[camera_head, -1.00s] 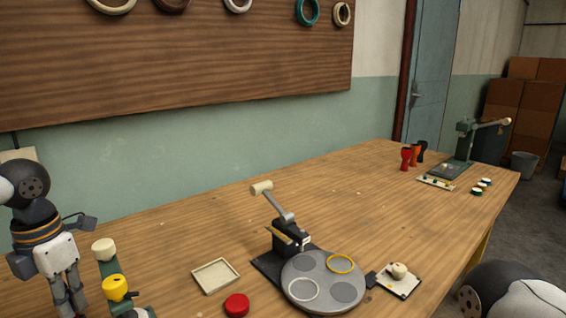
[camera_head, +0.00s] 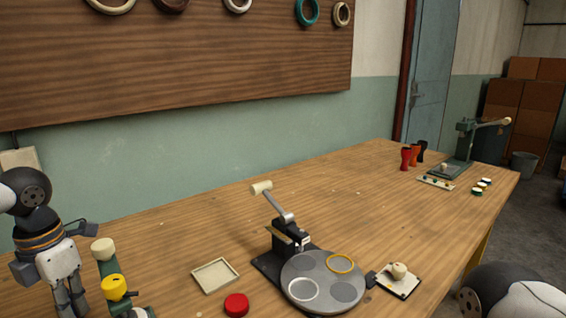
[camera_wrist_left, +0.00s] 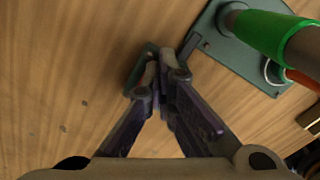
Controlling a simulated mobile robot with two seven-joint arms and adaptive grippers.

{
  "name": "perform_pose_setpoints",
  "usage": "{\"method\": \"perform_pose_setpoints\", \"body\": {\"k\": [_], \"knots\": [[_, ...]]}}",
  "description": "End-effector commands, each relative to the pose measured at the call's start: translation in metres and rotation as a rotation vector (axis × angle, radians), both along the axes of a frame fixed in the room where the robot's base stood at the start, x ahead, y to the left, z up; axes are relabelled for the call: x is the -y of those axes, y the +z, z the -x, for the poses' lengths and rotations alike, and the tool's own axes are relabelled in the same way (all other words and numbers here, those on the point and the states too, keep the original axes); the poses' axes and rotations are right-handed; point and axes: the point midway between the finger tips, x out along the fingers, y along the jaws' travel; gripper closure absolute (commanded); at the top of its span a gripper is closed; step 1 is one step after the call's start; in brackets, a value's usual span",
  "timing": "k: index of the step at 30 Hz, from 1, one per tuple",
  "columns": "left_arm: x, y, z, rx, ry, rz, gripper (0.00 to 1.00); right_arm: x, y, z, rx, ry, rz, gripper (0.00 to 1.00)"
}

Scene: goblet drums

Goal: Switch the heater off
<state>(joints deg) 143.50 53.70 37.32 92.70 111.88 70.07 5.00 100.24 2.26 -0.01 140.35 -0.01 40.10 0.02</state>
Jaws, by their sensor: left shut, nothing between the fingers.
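I cannot tell for sure which thing is the heater. My left gripper (camera_head: 70,306) points down at the left end of the table, beside a green stand (camera_head: 108,266) with a cream knob and a yellow part. In the left wrist view the left gripper (camera_wrist_left: 165,62) is shut and empty. Its fingertips are over or against a small dark green block (camera_wrist_left: 139,72), which they partly hide; contact is unclear. Beside it lies a green base plate (camera_wrist_left: 232,58) with a bright green cylinder (camera_wrist_left: 268,36). My right gripper is out of view.
A lever press (camera_head: 285,232) with a round grey plate (camera_head: 323,264) stands mid-table. A cream tray (camera_head: 214,276), a red disc (camera_head: 236,304) and a pad with a cream knob (camera_head: 399,271) lie around it.

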Motion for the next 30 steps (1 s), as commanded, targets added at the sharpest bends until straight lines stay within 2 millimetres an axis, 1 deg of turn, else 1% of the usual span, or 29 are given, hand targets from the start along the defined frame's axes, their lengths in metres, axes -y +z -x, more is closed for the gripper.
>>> {"method": "perform_pose_setpoints", "body": {"k": [2, 6, 19, 23, 30], "knots": [[-0.001, 0.002, 0.001, -0.004, 0.001, -0.001, 1.00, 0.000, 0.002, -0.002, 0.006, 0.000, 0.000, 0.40], [-0.001, 0.020, 0.001, 0.003, 0.002, -0.001, 1.00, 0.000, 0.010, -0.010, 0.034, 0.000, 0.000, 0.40], [-0.001, 0.064, 0.001, 0.003, 0.002, -0.001, 1.00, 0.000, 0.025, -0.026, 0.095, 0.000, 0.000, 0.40], [-0.001, 0.070, 0.001, -0.001, 0.001, -0.001, 1.00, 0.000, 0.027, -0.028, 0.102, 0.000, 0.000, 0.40], [0.000, 0.068, 0.001, -0.005, 0.001, -0.001, 1.00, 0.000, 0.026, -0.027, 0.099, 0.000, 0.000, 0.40]]}}
